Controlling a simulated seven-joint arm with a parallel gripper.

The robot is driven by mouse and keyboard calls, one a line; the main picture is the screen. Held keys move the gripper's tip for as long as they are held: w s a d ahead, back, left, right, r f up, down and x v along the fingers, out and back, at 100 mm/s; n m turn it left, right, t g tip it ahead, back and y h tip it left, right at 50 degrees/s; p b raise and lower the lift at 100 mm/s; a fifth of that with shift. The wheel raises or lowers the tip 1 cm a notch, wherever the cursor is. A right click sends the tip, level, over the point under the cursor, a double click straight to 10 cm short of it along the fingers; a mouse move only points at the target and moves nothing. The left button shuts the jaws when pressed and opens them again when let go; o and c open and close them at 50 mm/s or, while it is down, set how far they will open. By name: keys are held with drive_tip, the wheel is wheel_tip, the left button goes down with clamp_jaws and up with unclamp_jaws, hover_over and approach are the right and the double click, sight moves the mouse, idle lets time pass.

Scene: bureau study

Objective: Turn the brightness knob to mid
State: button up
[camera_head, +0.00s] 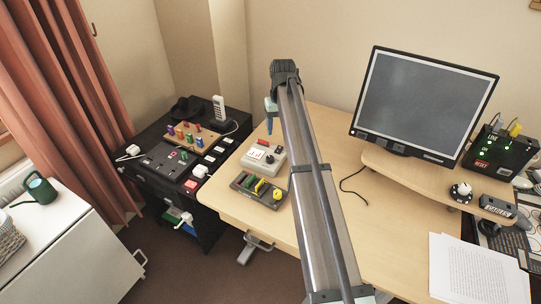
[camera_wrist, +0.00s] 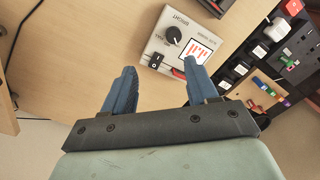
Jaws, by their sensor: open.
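The brightness knob (camera_wrist: 173,35) is a round black knob on a light grey box (camera_wrist: 157,46) marked "BRIGHT" in the wrist view. A small display with red marks (camera_wrist: 196,49) and a red-and-black switch (camera_wrist: 156,60) share the box face. In the head view the box (camera_head: 250,163) sits on the desk, with the knob (camera_head: 270,159) at its right. The knob's pointer setting is too small to tell. My gripper (camera_wrist: 160,64) is open, its blue fingers apart and empty. The knob appears beyond the fingertips, not between them. In the head view one blue finger (camera_head: 270,105) shows.
A dark panel with coloured levers (camera_head: 260,190) lies just in front of the box. A black cabinet (camera_head: 150,130) with switches and a phone stands left. A monitor (camera_head: 425,100) on a riser and papers (camera_head: 475,270) are at right. Bare desk lies behind the box.

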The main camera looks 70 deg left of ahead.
sight(270, 158)
drive_tip(key=s+f, duration=0.1)
drive_tip(key=f, duration=0.3)
drive_tip(key=s+f, duration=0.1)
drive_tip(key=f, duration=0.4)
drive_tip(key=s+a+f, duration=0.1)
drive_tip(key=f, duration=0.3)
drive_tip(key=shift+f, duration=0.3)
drive_tip(key=shift+c, duration=0.3)
drive_tip(key=c, duration=1)
